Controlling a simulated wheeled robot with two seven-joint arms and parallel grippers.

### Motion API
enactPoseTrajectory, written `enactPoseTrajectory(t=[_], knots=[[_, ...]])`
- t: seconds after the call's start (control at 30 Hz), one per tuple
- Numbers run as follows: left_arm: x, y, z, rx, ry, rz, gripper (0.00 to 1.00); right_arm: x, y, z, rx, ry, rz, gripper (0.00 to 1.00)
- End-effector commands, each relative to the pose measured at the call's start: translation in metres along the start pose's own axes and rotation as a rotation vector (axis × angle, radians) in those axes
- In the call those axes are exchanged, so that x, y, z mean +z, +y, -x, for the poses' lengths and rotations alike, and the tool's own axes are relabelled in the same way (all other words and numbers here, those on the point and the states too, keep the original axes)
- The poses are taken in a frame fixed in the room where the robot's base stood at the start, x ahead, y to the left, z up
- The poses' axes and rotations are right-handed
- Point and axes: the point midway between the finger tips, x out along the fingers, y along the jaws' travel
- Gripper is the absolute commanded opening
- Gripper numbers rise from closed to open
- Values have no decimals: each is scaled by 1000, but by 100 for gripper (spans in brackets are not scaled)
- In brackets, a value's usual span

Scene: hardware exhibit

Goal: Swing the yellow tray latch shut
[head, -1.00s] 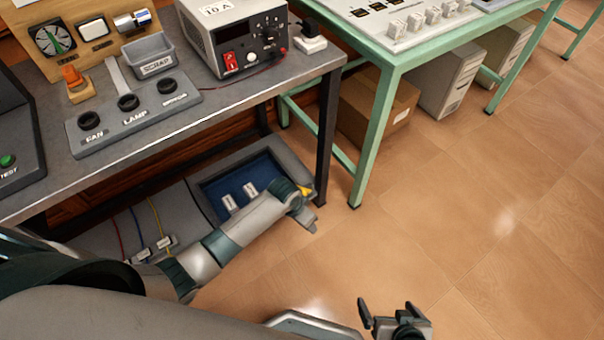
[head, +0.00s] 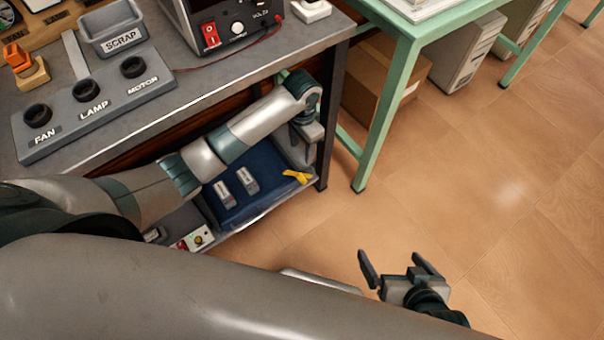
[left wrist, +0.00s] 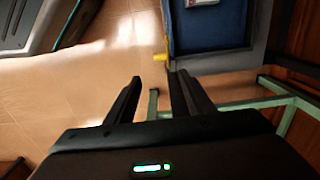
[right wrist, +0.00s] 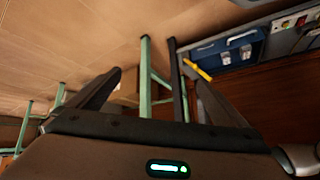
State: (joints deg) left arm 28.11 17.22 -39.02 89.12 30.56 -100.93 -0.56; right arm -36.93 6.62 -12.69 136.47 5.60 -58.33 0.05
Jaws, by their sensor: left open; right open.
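The yellow latch (head: 297,176) sits at the right front corner of the blue tray (head: 262,168) under the grey bench. It sticks out past the tray's edge in the left wrist view (left wrist: 160,57) and is also in the right wrist view (right wrist: 198,70). My left gripper (head: 308,135) is open and empty, above the latch in the head picture, beside the bench leg. In the left wrist view the latch lies just beyond its fingertips (left wrist: 158,77), apart from them. My right gripper (head: 390,258) is open and empty over the floor, well right of the tray.
The bench's dark leg (head: 331,125) stands close right of my left gripper. The bench top carries a switch panel (head: 90,105) and a scrap bin (head: 112,30). A green table (head: 395,95) stands right, with a cardboard box (head: 385,80) under it. The right floor is clear.

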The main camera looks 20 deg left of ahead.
Motion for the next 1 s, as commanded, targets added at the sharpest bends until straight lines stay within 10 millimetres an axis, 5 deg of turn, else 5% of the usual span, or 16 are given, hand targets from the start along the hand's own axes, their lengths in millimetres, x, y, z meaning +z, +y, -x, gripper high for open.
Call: enactPoseTrajectory(t=[0.37, 1.0], knots=[[0, 0, -33, 1, -1, 2, 48, -5, -6, -5, -20, 50, -6, 98], [0, 0, -115, 1, 0, 1, 48, -88, -32, 6, -57, 507, 48, 98]])
